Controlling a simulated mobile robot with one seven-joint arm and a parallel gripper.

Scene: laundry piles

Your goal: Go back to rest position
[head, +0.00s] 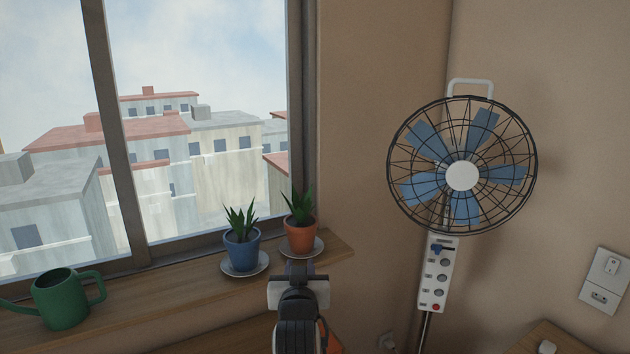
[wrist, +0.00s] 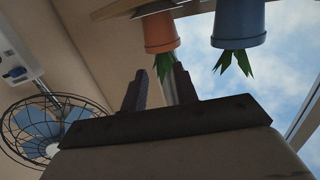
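My gripper (head: 299,270) is at the lower middle of the head view, in front of the window sill; its fingers are hard to make out there. In the wrist view, which looks upside down, the two dark fingers of my gripper (wrist: 159,82) stand apart with nothing held between them. A terracotta pot with a green plant (head: 299,236) is just beyond my gripper on the sill. It also shows behind the fingers in the wrist view (wrist: 160,32). My arm comes up from the bottom edge of the head view.
A blue potted plant (head: 241,249) and a green watering can (head: 66,300) stand on the wooden sill (head: 190,292) under the window. A standing fan (head: 462,176) with a control panel (head: 437,275) is at the right. A wall socket plate (head: 605,280) is at far right.

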